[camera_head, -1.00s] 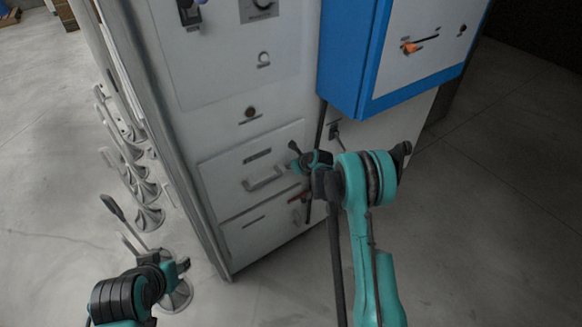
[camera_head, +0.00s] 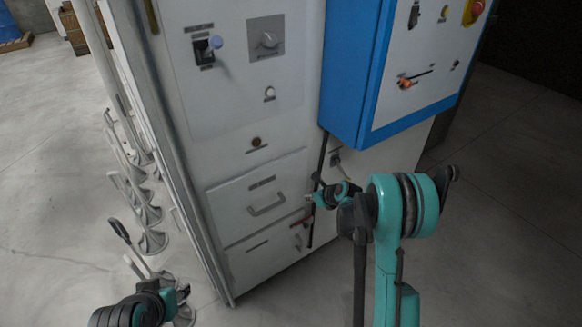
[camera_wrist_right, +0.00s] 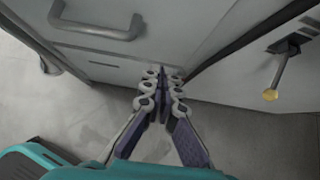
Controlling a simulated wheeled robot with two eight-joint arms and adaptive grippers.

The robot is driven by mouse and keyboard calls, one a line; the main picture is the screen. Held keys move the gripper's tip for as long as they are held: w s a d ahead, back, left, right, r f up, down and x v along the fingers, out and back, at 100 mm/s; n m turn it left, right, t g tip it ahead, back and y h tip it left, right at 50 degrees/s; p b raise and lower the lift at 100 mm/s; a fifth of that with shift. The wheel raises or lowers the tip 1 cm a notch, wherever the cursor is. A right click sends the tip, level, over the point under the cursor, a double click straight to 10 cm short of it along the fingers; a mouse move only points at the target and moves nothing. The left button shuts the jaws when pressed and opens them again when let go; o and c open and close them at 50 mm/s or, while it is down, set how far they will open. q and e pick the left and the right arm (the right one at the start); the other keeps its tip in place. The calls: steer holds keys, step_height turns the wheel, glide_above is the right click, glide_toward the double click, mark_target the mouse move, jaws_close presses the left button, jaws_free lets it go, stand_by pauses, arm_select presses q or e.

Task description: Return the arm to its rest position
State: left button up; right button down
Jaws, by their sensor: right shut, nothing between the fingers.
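My right arm (camera_head: 395,250) comes up from the lower right in the head view. My right gripper (camera_head: 311,197) is beside the front of the white cabinet (camera_head: 228,140), right of the drawer handle. In the right wrist view its two fingers (camera_wrist_right: 165,78) are shut together with nothing between them, below the drawer handle (camera_wrist_right: 97,20). I cannot tell whether they touch the cabinet. My left arm (camera_head: 140,308) shows only in part at the lower left of the head view, and its fingers cannot be made out.
A blue box (camera_head: 352,85) with a white control panel juts out right of the cabinet, above my right wrist. A small lever with a yellowish tip (camera_wrist_right: 270,94) sticks out at the right in the wrist view. Grey stands (camera_head: 150,240) line the cabinet's left side. Floor at the right is open.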

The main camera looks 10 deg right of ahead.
steer(key=s+a+r+n+g+h, duration=0.1)
steer(key=s+a+r+n, duration=0.2)
steer(key=s+r+n, duration=0.5)
steer(key=s+a+r+n, duration=0.3)
steer(key=s+r+n, duration=0.4)
steer(key=r+n, duration=0.1)
steer(key=s+a+r+n+h, duration=0.1)
steer(key=s+n+h, duration=0.1)
steer(key=s+n, duration=1.4)
steer(key=s, duration=0.4)
steer(key=shift+r, duration=0.3)
steer(key=shift+w, duration=0.1)
